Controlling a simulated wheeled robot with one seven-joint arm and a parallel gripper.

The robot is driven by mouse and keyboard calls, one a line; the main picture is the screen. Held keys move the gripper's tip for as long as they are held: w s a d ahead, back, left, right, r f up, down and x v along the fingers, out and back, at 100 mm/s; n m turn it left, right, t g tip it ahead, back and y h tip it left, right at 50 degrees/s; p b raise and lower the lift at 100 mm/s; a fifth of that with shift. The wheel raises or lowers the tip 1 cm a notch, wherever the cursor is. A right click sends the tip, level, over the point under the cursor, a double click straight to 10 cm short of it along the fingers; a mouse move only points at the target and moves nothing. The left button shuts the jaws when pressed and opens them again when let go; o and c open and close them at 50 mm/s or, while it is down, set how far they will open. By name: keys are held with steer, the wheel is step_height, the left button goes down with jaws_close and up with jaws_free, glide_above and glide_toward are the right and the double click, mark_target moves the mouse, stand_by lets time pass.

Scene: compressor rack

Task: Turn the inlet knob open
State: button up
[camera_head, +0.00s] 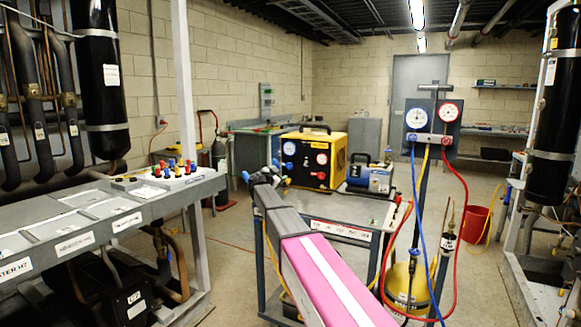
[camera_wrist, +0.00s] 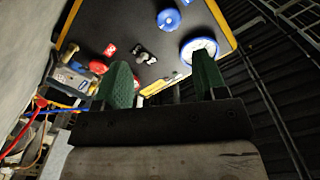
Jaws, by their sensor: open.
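A yellow and black unit (camera_head: 333,146) with two round gauges and coloured knobs stands on the grey cart. In the wrist view its dark panel (camera_wrist: 115,22) shows a blue knob (camera_wrist: 168,19), a red knob (camera_wrist: 109,49), a small black switch (camera_wrist: 143,54) and a blue-rimmed gauge (camera_wrist: 198,50). Labels are too small to read, so I cannot tell which knob is the inlet. My gripper (camera_wrist: 162,76) is open and empty, its green fingers apart in front of the panel. No finger visibly touches a knob. In the head view my gripper (camera_head: 262,178) is at the unit's left side.
A blue and grey pump (camera_head: 367,175) stands right of the unit on the cart (camera_head: 350,213). A gauge manifold (camera_head: 432,128) with blue, yellow and red hoses stands to the right, above a yellow cylinder (camera_head: 409,283). A grey bench (camera_head: 110,213) is at left. Open floor lies between bench and cart.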

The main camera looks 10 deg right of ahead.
mark_target(288, 166)
steer(key=x, duration=0.8)
steer(key=r+x, duration=0.1)
steer(key=x, duration=0.2)
steer(key=shift+w, duration=0.55)
steer(key=c, duration=0.9)
